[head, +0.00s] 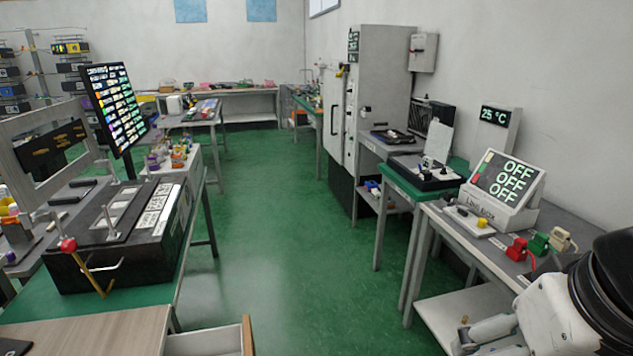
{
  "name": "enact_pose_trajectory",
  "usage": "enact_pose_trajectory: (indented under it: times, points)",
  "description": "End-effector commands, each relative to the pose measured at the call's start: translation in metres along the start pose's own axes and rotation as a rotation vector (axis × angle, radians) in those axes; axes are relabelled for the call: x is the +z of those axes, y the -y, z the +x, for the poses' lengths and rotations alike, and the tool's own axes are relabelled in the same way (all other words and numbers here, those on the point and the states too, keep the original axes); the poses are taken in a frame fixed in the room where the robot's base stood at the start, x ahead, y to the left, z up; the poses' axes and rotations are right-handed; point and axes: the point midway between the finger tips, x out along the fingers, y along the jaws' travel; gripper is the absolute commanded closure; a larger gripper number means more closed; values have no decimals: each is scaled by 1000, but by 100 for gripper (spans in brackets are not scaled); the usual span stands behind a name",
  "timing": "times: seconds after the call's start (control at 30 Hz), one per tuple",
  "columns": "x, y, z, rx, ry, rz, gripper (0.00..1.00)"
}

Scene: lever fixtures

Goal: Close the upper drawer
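A drawer (247,337) juts out at the bottom of the head view, under the wood-topped desk (90,335) at the lower left. Its wooden front edge stands out into the aisle, away from the desk, so it is open. The picture's lower edge cuts it off, and I cannot tell whether it is the upper one or whether another lies below. My white and black arm shows at the lower right, across the aisle from the drawer. I cannot make out my gripper's fingertips in this view.
The green floor (255,255) is clear between the benches. On the left, a green-topped bench holds a black box with a red-knobbed lever (69,245) and a monitor (113,105). On the right, a table holds an "OFF" display (505,180) and coloured plugs (538,243).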

Motion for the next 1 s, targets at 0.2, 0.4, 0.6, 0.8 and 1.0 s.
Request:
enact_pose_trajectory:
  times: [0.2,0.4,0.6,0.8,1.0]
  points:
    - [-32,24,46,-80,140,116,84]
    - [-70,57,102,-176,313,273,100]
    - [-105,91,165,-266,494,436,100]
    - [-136,124,236,-351,679,606,100]
    - [-161,155,314,-430,871,783,100]
